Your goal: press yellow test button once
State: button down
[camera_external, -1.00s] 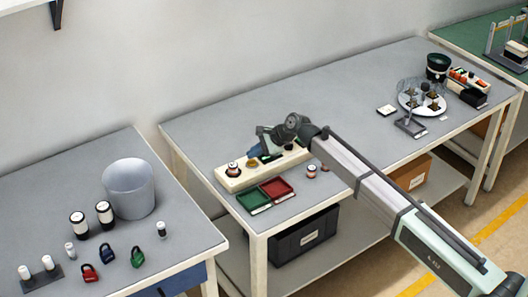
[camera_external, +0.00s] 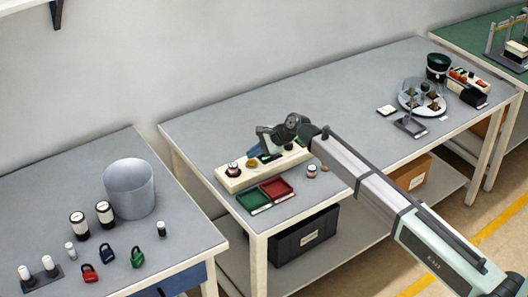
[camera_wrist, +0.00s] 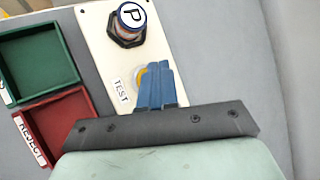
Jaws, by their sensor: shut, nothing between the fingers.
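The yellow test button (camera_wrist: 140,76) sits on a cream panel (camera_wrist: 101,38) beside a "TEST" label (camera_wrist: 121,90). My gripper (camera_wrist: 160,66), with blue fingers pressed together and nothing between them, covers part of the button in the wrist view. In the external view, my gripper (camera_external: 251,154) is over the panel (camera_external: 224,182), just above the yellow button (camera_external: 252,163). A small gap seems to show there between fingertips and button, but contact is hard to judge.
A black-based post with a white "P" top (camera_wrist: 131,16) stands on the panel near the button. A green tray (camera_wrist: 38,66) and a red "REJECT" tray (camera_wrist: 62,118) lie beside the panel. Bare grey bench (camera_external: 320,95) is behind the panel.

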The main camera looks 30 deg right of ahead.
aim_at(254, 162)
jog(key=shift+f, duration=0.95)
dwell(1.1)
jog(key=shift+r, duration=0.95)
jog(key=shift+r, duration=2.5)
